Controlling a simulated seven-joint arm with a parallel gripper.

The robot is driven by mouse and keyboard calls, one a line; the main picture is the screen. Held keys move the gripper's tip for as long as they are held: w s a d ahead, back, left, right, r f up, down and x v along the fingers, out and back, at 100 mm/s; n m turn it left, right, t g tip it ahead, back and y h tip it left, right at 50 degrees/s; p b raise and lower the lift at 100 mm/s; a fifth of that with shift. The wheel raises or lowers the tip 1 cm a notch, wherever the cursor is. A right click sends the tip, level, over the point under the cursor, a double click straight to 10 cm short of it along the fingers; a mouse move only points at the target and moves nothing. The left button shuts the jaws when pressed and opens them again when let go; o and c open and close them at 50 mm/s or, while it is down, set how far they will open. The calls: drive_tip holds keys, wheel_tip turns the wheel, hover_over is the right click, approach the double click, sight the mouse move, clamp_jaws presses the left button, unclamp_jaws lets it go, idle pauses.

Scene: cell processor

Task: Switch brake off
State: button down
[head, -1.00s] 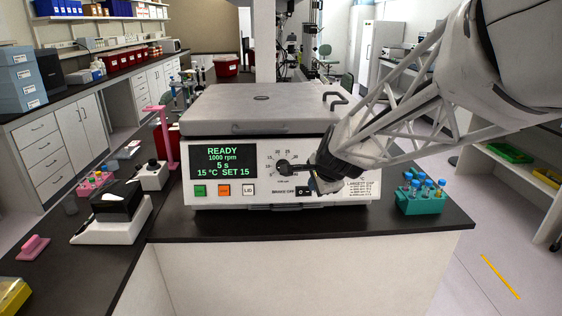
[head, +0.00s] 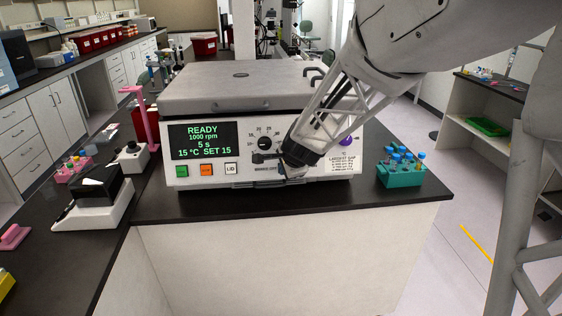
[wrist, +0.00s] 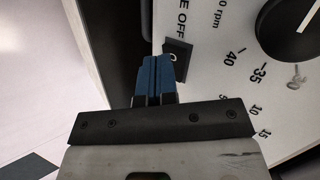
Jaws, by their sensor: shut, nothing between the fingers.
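The centrifuge-like machine (head: 245,92) stands on the black counter, its lid closed and its green display reading READY. The brake switch (wrist: 177,52) is a small black rocker beside the "OFF" lettering in the wrist view. In the head view my gripper hides the switch, and the brake label (head: 265,169) shows just left of it. My gripper (head: 282,176) is at the lower front panel. Its blue fingertips (wrist: 157,66) are together and empty, right at the switch's edge. I cannot tell whether they touch or press it.
A black dial (head: 265,143) sits above the switch and shows beside it in the wrist view. Green, orange and white buttons (head: 206,170) are to the left. A teal tube rack (head: 401,176) stands to the right. The counter's front strip is clear.

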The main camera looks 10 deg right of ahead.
drive_tip(key=shift+w+a+f, duration=0.15)
drive_tip(key=shift+w, duration=0.4)
